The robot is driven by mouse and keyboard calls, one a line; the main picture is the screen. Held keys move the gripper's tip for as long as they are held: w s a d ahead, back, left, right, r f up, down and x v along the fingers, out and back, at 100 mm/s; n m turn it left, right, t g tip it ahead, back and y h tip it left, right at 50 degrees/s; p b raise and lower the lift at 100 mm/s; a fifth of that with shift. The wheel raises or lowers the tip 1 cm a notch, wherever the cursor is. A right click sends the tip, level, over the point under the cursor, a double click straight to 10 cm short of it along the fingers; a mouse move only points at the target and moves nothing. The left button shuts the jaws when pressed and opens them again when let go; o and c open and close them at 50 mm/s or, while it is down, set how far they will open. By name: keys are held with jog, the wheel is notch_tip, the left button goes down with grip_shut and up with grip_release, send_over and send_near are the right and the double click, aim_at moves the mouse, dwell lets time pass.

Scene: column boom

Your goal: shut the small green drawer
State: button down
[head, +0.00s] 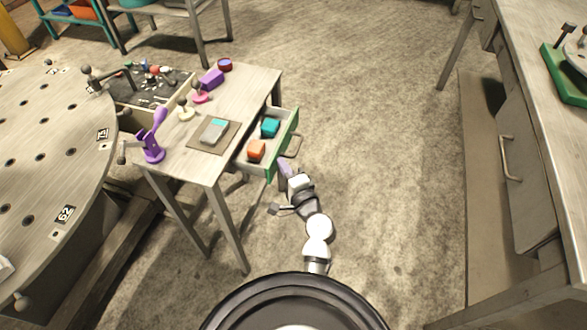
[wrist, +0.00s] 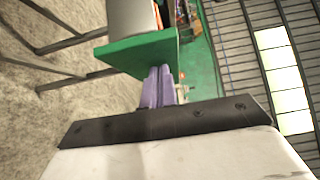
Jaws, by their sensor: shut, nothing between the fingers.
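The small green drawer (head: 284,146) stands pulled out from the right side of the small wooden table, with a metal handle (head: 294,147) on its green front. An orange block (head: 256,150) and a teal block (head: 269,127) lie inside it. In the wrist view the green front (wrist: 138,52) is just beyond the fingers. My gripper (head: 284,167) is shut and empty, at the near end of the drawer front. Its lavender fingers (wrist: 158,87) overlap the panel's lower edge in the wrist view; I cannot tell whether they touch it.
The small table (head: 237,97) carries a grey device on a mat (head: 213,134), a purple clamp-like tool (head: 152,144) and a purple block (head: 211,79). A round perforated table (head: 50,130) stands at left. A grey cabinet (head: 522,150) stands at right. The floor (head: 375,150) between is clear.

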aim_at(251, 166)
jog(key=w+a, duration=0.1)
jog(key=a, duration=0.2)
jog(key=w+a, duration=0.1)
jog(key=a, duration=0.2)
jog(key=w+a+p, duration=0.1)
jog(key=a, duration=0.3)
jog(key=shift+a+r, duration=0.1)
jog(key=shift+a, duration=0.1)
